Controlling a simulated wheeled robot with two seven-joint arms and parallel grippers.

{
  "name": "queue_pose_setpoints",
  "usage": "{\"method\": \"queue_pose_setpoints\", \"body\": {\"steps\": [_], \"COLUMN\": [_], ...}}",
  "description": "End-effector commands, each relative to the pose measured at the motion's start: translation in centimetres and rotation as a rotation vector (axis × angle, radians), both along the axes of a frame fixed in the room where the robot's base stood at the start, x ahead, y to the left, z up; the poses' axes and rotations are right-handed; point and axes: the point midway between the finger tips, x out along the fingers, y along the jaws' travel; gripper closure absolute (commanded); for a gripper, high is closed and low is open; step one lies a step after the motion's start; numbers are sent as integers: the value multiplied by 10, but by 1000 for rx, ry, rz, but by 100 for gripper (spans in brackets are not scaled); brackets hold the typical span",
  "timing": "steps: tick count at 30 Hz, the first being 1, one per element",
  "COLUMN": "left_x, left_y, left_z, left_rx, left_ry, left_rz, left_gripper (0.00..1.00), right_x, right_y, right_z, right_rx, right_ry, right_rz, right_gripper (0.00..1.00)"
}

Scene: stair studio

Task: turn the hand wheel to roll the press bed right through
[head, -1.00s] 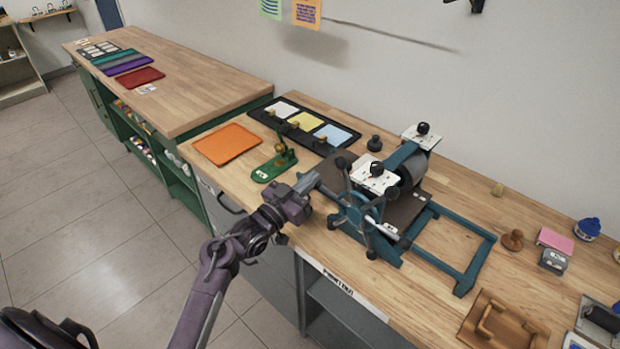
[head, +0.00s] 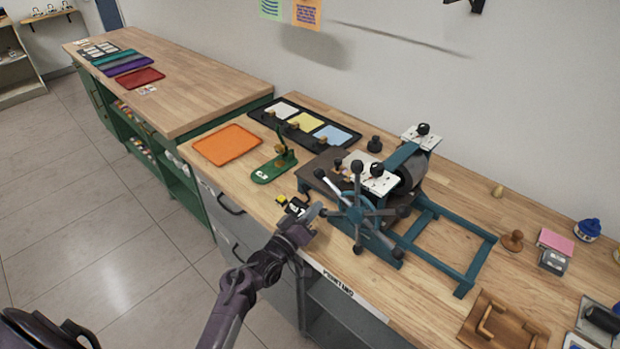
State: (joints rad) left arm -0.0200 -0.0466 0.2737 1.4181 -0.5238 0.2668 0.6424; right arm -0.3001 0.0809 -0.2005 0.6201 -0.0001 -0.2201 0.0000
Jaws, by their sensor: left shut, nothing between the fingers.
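The teal press stands on the wooden bench, with its grey roller (head: 414,168) under white plates with black knobs. Its hand wheel (head: 356,213) has several spokes with dark tips and faces the bench's front edge. The dark flat press bed (head: 317,181) sticks out on the left side of the roller, partly hidden by the wheel. The rails (head: 436,255) on the right are bare. My left gripper (head: 313,216) is shut and empty, at the wheel's left side near the tip of a lower-left spoke; I cannot tell whether they touch. My right gripper is not in view.
A green hand tool (head: 274,168) and an orange tray (head: 227,145) lie left of the press. A small yellow and black item (head: 283,200) sits by the bench edge near my gripper. A wooden handled board (head: 503,322) lies at the front right.

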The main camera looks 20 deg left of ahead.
Motion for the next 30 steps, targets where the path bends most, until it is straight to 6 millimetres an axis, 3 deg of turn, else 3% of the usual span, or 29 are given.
{"method": "queue_pose_setpoints", "body": {"steps": [12,30], "left_x": [-3,0], "left_y": [-8,-8], "left_z": [-13,-7], "left_rx": [-106,-110], "left_ry": [41,40], "left_rz": [0,-2], "left_gripper": [100,100], "right_x": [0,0], "right_y": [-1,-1], "right_z": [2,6], "right_rx": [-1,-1], "right_ry": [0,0], "right_rz": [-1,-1], "right_gripper": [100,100]}}
